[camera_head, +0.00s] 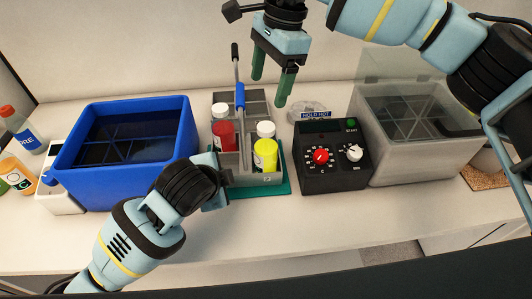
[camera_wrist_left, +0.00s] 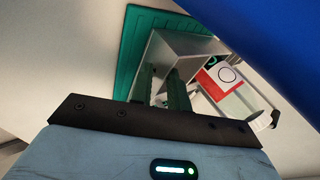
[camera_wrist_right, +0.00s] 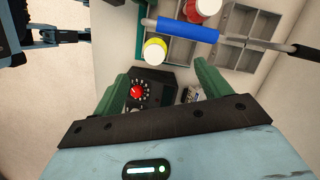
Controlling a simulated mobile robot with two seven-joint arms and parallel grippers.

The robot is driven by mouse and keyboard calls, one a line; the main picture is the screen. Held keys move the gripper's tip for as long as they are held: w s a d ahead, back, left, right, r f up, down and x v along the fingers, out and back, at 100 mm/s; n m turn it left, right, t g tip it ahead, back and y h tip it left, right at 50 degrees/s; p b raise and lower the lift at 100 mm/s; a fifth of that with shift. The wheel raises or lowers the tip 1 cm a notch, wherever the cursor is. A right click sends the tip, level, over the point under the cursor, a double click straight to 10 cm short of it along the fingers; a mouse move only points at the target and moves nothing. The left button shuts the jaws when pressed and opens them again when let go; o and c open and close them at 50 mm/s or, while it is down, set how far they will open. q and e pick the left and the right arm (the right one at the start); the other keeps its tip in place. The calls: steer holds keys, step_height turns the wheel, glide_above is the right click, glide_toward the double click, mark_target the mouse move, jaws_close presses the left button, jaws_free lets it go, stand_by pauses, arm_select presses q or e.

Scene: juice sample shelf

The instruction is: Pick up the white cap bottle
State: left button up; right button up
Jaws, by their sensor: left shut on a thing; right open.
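A grey divided caddy (camera_head: 266,181) with a blue-gripped handle (camera_head: 240,97) stands on a teal mat (camera_head: 285,180). It holds a red bottle (camera_head: 223,134) with a white cap and a yellow bottle (camera_head: 265,155) with a white cap. In the right wrist view the yellow bottle (camera_wrist_right: 155,50) and red bottle (camera_wrist_right: 203,8) show from above. My left gripper (camera_wrist_left: 164,72) is shut on the caddy's wall at its left front; its fingers are mostly hidden in the head view. My right gripper (camera_head: 270,91) is open and empty, above and behind the caddy's right side.
A blue bin (camera_head: 110,178) stands left of the caddy. A black control box (camera_head: 334,172) and a grey bin with a clear raised lid (camera_head: 420,160) stand to the right. Bottles (camera_head: 24,132) are at the far left. The front counter strip is largely clear.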

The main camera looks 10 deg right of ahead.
mark_target(267, 127)
arm_select(q)
steer(key=shift+s+f, duration=0.1)
steer(key=shift+f, duration=0.2)
arm_select(e)
steer(key=shift+s+d+f+h, duration=0.1)
steer(key=shift+s+f+h, duration=0.35)
steer(key=shift+f+h, duration=0.1)
arm_select(q)
steer(key=shift+f, duration=0.1)
arm_select(e)
steer(key=shift+s+a+f, duration=0.1)
steer(key=shift+a+f, duration=0.05)
steer(key=shift+f, duration=1.85)
steer(key=shift+s+a+f, duration=0.1)
steer(key=shift+a+f, duration=0.1)
steer(key=shift+f, duration=1.8)
steer(key=shift+s+a+f, duration=0.1)
steer(key=shift+a+f, duration=0.05)
steer(key=shift+f, duration=1.85)
steer(key=c, duration=1.6)
jaws_close()
